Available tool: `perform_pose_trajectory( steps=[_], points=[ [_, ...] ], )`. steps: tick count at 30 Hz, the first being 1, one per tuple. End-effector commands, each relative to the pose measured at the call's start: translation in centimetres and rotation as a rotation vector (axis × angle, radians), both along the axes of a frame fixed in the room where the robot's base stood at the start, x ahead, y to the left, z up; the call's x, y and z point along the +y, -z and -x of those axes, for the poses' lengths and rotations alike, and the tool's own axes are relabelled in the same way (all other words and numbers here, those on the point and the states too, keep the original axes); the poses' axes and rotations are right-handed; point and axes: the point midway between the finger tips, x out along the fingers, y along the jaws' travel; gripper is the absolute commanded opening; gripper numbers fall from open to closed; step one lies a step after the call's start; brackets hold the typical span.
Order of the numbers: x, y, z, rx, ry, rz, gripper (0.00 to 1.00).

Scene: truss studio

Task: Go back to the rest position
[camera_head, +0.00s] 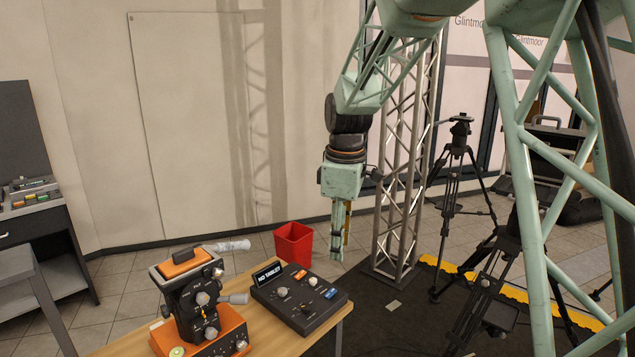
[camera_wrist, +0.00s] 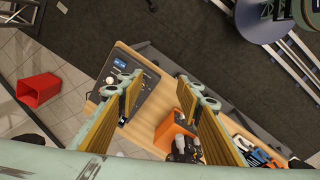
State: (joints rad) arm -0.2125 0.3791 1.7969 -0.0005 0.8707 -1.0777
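My gripper (camera_head: 340,256) hangs pointing down from my mint-green arm, in the middle of the head view. It is above and to the right of the table's back right corner, in front of the truss tower. In the wrist view my gripper (camera_wrist: 158,85) shows two ribbed, yellow-lined fingers set well apart, with nothing between them. It is open and empty. The wooden table (camera_head: 262,331) stands below it and also shows in the wrist view (camera_wrist: 165,91). No fingertip visibly touches anything.
On the table are a black control panel (camera_head: 301,299) and an orange-and-black device with handles (camera_head: 195,296). A red bin (camera_head: 293,243) stands on the floor behind. A truss tower (camera_head: 397,200) and tripods (camera_head: 458,190) stand to the right. A dark desk (camera_head: 40,225) is at left.

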Motion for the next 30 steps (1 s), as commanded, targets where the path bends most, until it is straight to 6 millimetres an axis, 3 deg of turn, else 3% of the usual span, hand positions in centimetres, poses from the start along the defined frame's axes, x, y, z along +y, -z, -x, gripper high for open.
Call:
perform_pose_trajectory(
  steps=[15, 30],
  points=[
    [-4.2, -6.3, 7.7, -0.042, 0.231, -0.031, 0.33],
    [-7.7, -10.5, 15.8, -0.079, 0.453, -0.068, 0.33]
  ],
)
